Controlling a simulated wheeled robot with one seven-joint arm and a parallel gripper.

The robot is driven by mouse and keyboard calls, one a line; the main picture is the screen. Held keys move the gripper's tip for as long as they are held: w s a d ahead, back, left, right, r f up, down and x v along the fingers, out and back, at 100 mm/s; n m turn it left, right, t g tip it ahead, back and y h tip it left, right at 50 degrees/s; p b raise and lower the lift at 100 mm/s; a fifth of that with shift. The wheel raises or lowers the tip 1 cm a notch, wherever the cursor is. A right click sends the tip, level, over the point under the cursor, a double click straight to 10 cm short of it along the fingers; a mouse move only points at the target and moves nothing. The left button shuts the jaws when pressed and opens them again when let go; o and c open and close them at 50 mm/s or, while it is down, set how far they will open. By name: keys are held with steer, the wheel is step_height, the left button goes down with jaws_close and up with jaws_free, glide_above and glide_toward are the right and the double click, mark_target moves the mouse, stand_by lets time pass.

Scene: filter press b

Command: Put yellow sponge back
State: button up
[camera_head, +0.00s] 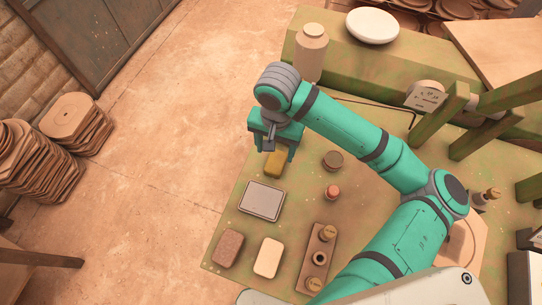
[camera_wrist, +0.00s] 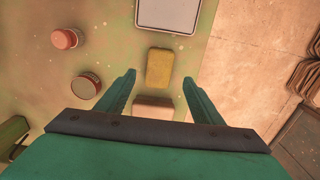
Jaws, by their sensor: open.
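The yellow sponge (camera_head: 275,164) lies on the green, worn bench top (camera_head: 228,222), partly hidden under my gripper in the head view. In the wrist view the whole sponge (camera_wrist: 159,66) shows just beyond the fingertips, roughly centred between them. My gripper (camera_head: 276,153) points down over the sponge. In the wrist view my gripper (camera_wrist: 159,77) has its two fingers wide apart with nothing held between them. I cannot tell the exact height of the fingers above the sponge.
A grey-white rectangular tray (camera_head: 262,200) lies beside the sponge. A brown block (camera_head: 229,248) and a cream block (camera_head: 268,257) lie beyond it. A pinkish-brown block (camera_wrist: 153,107) shows between the fingers. Two small jars (camera_head: 332,192) (camera_head: 333,161) stand to the right, near a wooden rack (camera_head: 320,240).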

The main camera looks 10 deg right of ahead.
steer(key=shift+r, duration=1.5)
steer(key=shift+a, duration=0.1)
